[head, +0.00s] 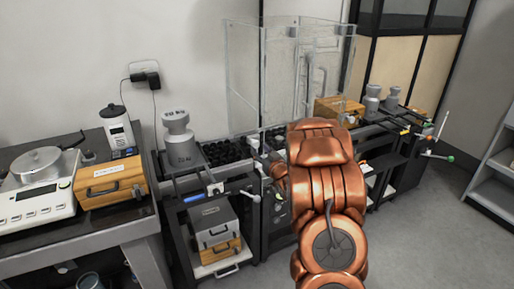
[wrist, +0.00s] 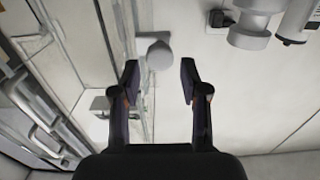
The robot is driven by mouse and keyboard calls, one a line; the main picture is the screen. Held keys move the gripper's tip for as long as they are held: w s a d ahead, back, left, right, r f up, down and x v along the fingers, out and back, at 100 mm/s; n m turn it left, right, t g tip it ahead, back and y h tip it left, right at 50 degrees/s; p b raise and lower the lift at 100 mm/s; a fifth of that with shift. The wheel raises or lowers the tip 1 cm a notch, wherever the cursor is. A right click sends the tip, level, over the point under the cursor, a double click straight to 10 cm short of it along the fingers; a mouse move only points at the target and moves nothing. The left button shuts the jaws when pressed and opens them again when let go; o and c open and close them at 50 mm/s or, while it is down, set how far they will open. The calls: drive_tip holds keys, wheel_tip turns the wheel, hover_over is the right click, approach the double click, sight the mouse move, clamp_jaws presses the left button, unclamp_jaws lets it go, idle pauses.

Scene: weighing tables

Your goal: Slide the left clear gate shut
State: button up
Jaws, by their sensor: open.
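The clear enclosure stands on the middle table in the head view, with a tall clear panel on its left side (head: 242,75) that looks like the left gate. My copper arm covers its lower front and hides my gripper there. In the wrist view my gripper (wrist: 159,80) is open, with its two dark fingers apart. A pale round knob (wrist: 156,54) on a short stem shows between and just beyond the fingertips. I cannot tell whether it lies within the jaws' reach. Clear panel edges run along the left of that view. Nothing is held.
A grey weight (head: 180,140) stands left of the enclosure. A wooden box (head: 112,182) and a white balance (head: 38,195) are on the left table. More grey weights (head: 372,100) stand to the right. Floor is open at the right front.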

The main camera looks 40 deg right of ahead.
drive_tip(key=s+a, duration=0.1)
drive_tip(key=s, duration=0.6)
drive_tip(key=shift+a, duration=0.15)
idle(0.4)
drive_tip(key=s+a+r+g+y+p, duration=0.1)
drive_tip(key=s+a+r+g+p, duration=0.2)
drive_tip(key=s+a+g, duration=0.3)
drive_tip(key=s+a+r+n+g+y+p, duration=0.1)
drive_tip(key=s+a+r+g+p, duration=0.2)
drive_tip(key=s+a, duration=1.3)
drive_tip(key=s+a+r+n+g+y+p, duration=0.1)
drive_tip(key=s+a+r+g+p, duration=0.2)
drive_tip(key=s+a+r+g, duration=0.3)
drive_tip(key=s+a+g, duration=0.4)
drive_tip(key=s+a, duration=0.1)
drive_tip(key=s, duration=0.5)
drive_tip(key=shift+r, duration=0.25)
